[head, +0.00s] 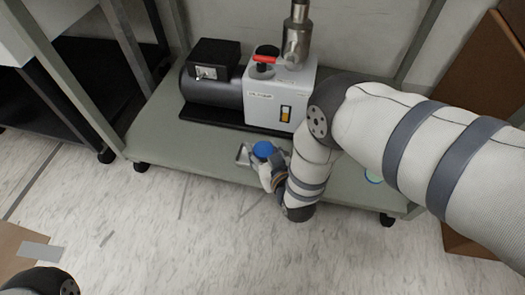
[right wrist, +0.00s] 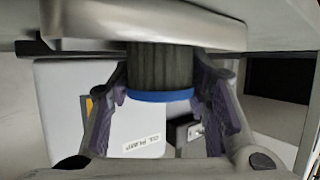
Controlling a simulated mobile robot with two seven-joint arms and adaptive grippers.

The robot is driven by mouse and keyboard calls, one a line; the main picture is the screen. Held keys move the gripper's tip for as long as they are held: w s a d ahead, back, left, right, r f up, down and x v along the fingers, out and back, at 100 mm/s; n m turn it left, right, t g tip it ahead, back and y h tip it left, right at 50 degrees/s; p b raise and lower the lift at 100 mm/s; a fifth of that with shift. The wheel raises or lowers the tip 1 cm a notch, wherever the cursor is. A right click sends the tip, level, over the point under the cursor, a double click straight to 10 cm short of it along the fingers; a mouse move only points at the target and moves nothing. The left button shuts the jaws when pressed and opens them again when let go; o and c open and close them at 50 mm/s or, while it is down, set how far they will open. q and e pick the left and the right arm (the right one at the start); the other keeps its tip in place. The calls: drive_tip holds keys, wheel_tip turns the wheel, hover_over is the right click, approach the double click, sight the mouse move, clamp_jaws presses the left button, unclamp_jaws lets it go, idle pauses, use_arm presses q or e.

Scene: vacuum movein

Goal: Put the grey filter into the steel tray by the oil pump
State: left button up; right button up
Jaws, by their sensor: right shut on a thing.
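The grey filter (right wrist: 160,65) is a dark ribbed cylinder with a blue end; in the head view its blue top (head: 263,149) shows at the shelf's front. My right gripper (right wrist: 160,105) is shut on it, with a purple-padded finger on each side. The right gripper (head: 268,168) is partly hidden by its own arm in the head view. The steel tray (right wrist: 150,33) fills the top of the wrist view, and its wall hides the filter's other end. I cannot tell whether the filter rests on the tray floor. The oil pump (head: 280,95) stands behind. My left gripper is out of view.
The pump stands on a grey-green wheeled shelf (head: 165,150) with upright posts. A dark cart (head: 70,80) is at the left. Brown boards (head: 480,80) lean at the right. The floor in front is mostly clear, with a cardboard box (head: 20,250) at lower left.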

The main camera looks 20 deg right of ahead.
drive_tip(key=shift+f, duration=0.15)
drive_tip(key=o, duration=1.2)
